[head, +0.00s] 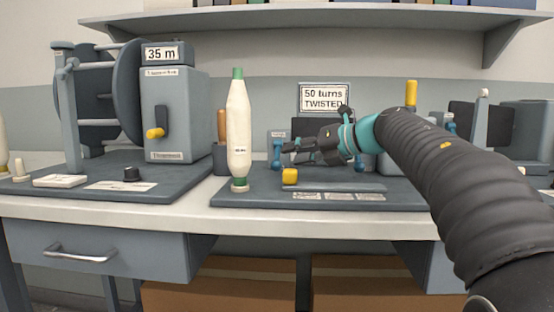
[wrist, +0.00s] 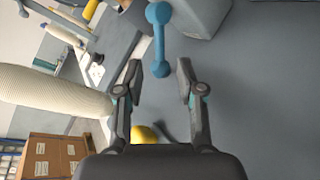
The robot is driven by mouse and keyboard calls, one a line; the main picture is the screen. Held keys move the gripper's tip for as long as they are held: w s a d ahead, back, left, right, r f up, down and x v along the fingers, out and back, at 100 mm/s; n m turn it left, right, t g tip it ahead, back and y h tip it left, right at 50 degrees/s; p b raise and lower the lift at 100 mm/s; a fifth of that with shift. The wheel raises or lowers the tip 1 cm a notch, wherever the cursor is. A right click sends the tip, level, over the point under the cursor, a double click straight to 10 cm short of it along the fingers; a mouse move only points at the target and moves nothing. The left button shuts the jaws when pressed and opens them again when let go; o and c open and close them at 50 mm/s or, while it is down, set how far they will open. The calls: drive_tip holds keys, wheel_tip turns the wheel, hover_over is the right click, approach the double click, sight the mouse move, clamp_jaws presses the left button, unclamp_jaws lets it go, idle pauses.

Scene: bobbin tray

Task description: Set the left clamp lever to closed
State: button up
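The left clamp lever is most likely the blue, dumbbell-shaped lever (head: 277,152), which stands upright before a small labelled grey block in the head view. It also shows in the wrist view (wrist: 159,38), with its lower ball in line with the gap between my fingertips. My gripper (head: 287,147) reaches in from the right, its fingertips just right of the lever in the head view. In the wrist view my gripper (wrist: 159,74) is open, with nothing clasped. Whether the fingers touch the lever cannot be told.
A cream bobbin (head: 239,130) with green ends stands upright left of the lever. A yellow knob (head: 289,176) sits low in front. A winder box (head: 175,110) marked 35 m stands left. The dark board's front (head: 250,199) is partly clear.

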sight(277, 154)
drive_tip(key=shift+x, duration=3.2)
clamp_jaws()
